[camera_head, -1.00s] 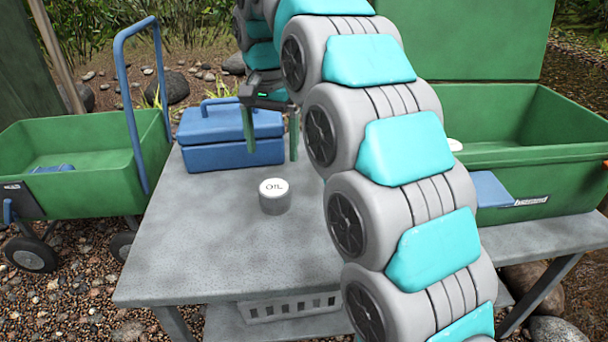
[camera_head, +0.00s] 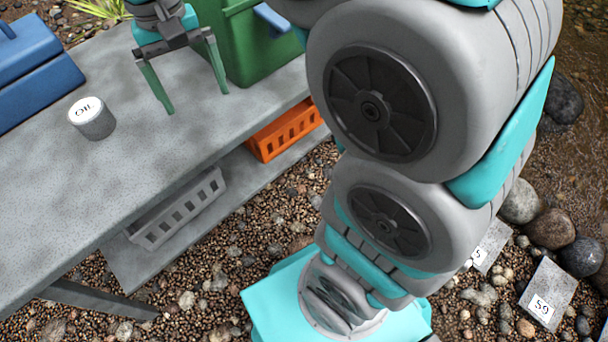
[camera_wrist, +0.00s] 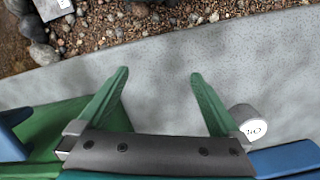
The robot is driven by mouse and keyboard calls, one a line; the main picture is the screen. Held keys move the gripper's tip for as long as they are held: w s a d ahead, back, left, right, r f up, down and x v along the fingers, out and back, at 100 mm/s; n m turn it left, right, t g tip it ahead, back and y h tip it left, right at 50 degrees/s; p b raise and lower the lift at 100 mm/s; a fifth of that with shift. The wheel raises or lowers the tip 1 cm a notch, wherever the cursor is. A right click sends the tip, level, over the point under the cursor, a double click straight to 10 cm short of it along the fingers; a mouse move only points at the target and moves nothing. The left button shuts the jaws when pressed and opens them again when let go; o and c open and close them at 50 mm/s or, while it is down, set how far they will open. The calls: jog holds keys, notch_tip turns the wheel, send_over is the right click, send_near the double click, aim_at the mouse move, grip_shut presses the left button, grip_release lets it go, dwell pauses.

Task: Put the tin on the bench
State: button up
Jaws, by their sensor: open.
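The tin (camera_head: 92,118) is a small grey cylinder with a white lid marked OIL. It stands upright on the grey bench (camera_head: 60,185), left of my gripper in the head view. My gripper (camera_head: 198,100) is open and empty, with its green fingers spread and pointing down over the bench. In the wrist view the tin (camera_wrist: 250,124) shows just right of the right finger, outside the jaws (camera_wrist: 160,75). The gripper and tin look apart in the head view.
A blue box (camera_head: 35,70) stands on the bench left of the tin. A green trough (camera_head: 245,40) stands behind my gripper. A grey crate (camera_head: 178,208) and an orange crate (camera_head: 285,130) sit on the lower shelf. Numbered stone slabs (camera_head: 547,293) lie on the gravel at right.

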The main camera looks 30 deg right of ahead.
jog(key=s+d+f, duration=0.4)
jog(key=s+f, duration=0.1)
jog(key=s, duration=0.5)
jog(key=s+d+f+n, duration=0.1)
jog(key=s+d+f, duration=0.4)
jog(key=s, duration=0.5)
jog(key=shift+f+g, duration=0.4)
jog(key=shift+f, duration=0.3)
jog(key=shift+d, duration=0.1)
jog(key=shift+c, duration=0.4)
